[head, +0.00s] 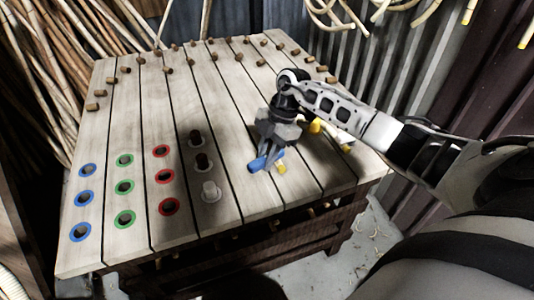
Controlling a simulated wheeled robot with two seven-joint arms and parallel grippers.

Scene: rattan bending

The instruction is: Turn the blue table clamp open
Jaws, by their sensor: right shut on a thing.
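The blue table clamp (257,164) sits on the right part of the slatted wooden table (110,220), near its front edge. A small yellow part (281,168) shows right beside it. My right gripper (269,156) points down at the clamp from above, its fingers closed on it. The fingers and gripper body hide part of the clamp, so how far it is turned cannot be told. My left gripper is not in view.
Pegs (201,161) and blue, green and red ringed holes (124,186) fill the table's front left. Several short wooden pegs (168,69) stand at the back. More yellow parts (316,126) lie behind my right gripper. Rattan poles (40,60) lean at the left.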

